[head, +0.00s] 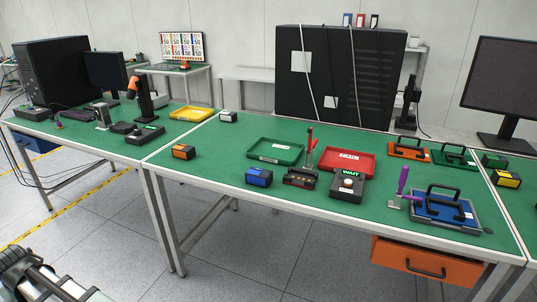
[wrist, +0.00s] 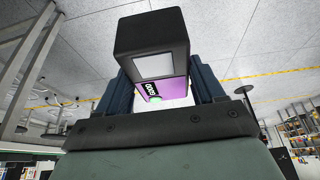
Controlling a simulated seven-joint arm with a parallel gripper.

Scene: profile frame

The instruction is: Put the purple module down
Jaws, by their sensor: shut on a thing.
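The purple module (wrist: 174,91) is in the wrist view, a black-ended box with a purple face, a pale label panel on its near end and a small green spot. My gripper (wrist: 163,84) is shut on it, with one dark finger on each side. The module is held in the air, with grey floor tiles behind it. In the head view only a piece of my arm shows at the lower left; the module and the fingers are not visible there.
The green-topped bench (head: 215,205) holds a green tray (head: 275,152), a red tray (head: 346,162), a blue module (head: 259,177), an orange module (head: 183,152) and a black button box (head: 347,185). A blue fixture (head: 445,207) stands at right.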

